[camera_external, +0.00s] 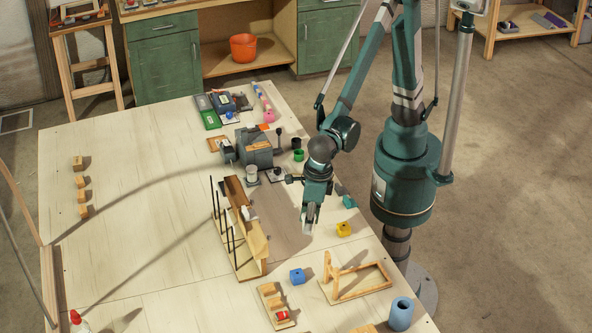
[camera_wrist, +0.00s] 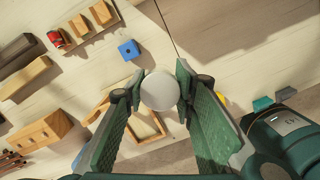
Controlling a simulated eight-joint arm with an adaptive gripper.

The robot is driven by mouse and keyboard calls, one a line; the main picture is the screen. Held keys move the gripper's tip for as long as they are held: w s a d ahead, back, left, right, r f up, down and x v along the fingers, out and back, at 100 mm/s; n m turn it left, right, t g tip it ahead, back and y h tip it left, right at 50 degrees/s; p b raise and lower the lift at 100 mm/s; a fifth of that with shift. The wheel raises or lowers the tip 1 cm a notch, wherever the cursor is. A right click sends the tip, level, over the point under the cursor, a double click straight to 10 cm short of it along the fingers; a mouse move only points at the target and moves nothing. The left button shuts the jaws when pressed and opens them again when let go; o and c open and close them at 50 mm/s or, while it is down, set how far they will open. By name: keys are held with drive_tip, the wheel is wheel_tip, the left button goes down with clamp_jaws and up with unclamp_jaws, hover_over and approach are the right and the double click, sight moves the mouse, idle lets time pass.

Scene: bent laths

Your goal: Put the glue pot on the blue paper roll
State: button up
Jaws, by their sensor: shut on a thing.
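My gripper (camera_external: 309,224) is shut on the glue pot, held above the right part of the table. In the wrist view the glue pot (camera_wrist: 160,91) shows as a pale grey round top between the two green fingers (camera_wrist: 158,95); its sides are hidden. In the external view the fingers mostly cover it. The blue paper roll (camera_external: 401,313) stands upright at the table's front right corner, with a dark hole in its top. It is apart from my gripper, lower and to the right.
A wooden frame (camera_external: 356,279), a blue block (camera_external: 297,276) and a yellow block (camera_external: 344,229) lie between my gripper and the roll. A rack with dark upright rods (camera_external: 240,235) stands left of my gripper. A small tray (camera_external: 275,306) is at the front. The table's left half is mostly clear.

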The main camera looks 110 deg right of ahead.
drive_tip(key=s+a+r+n+p, duration=0.1)
drive_tip(key=s+a+n, duration=0.15)
drive_tip(key=a, duration=0.75)
drive_tip(key=s+a+r+n+p, duration=0.15)
drive_tip(key=s+a, duration=0.25)
drive_tip(key=a, duration=0.6)
drive_tip(key=n, duration=0.4)
hover_over(402, 305)
drive_tip(key=shift+s+r+y+p, duration=0.2)
drive_tip(key=shift+r+y+p, duration=0.05)
drive_tip(key=shift+y+p, duration=0.2)
drive_tip(key=shift+f, duration=0.15)
drive_tip(key=shift+f, duration=3)
drive_tip(key=shift+f, duration=1.85)
drive_tip(key=shift+f, duration=0.15)
